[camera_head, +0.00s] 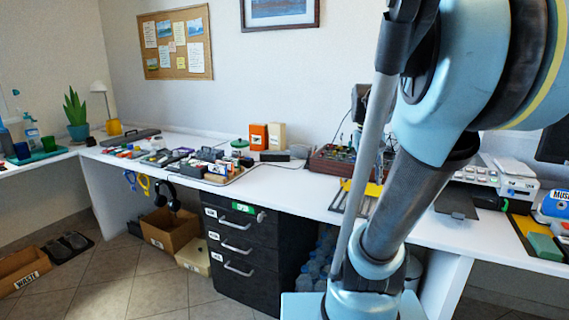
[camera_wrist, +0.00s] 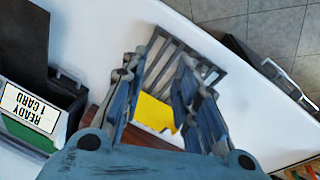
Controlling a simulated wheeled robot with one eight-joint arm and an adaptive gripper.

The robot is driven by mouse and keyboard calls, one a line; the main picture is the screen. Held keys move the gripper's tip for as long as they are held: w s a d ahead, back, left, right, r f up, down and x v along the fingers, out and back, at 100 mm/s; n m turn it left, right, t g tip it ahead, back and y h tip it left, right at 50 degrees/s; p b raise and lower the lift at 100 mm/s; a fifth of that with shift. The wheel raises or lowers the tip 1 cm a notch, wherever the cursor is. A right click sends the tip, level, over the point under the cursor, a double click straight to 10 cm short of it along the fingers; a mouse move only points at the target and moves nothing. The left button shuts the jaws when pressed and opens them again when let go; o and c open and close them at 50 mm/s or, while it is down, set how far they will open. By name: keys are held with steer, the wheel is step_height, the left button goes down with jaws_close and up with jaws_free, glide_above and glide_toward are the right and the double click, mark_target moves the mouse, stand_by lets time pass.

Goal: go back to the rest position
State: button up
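My gripper (camera_wrist: 160,75) shows in the wrist view with its two fingers apart. Nothing is held between them. Through the gap I see a grey slotted rack (camera_wrist: 183,62) and a yellow surface (camera_wrist: 153,111) on the white tabletop below. In the head view my arm fills the right half and reaches down over the desk. My gripper cannot be made out there.
The white desk (camera_head: 290,183) runs along the wall, with black drawers (camera_head: 240,245) under it. A slotted rack (camera_head: 350,198) lies near my arm. A dark box labelled "READY 1 CARD" (camera_wrist: 32,108) stands left of the gripper. Small items crowd the desk's left part.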

steer(key=s+a+f+n+y, duration=0.1)
steer(key=s+a+f, duration=0.3)
steer(key=s+f, duration=0.2)
steer(key=s+a+f+n+t+y, duration=0.1)
steer(key=s+a+f, duration=0.3)
steer(key=f, duration=0.4)
steer(key=shift+s, duration=0.85)
steer(key=shift+a, duration=0.1)
steer(key=shift+w+f, duration=0.15)
steer(key=shift+w, duration=0.35)
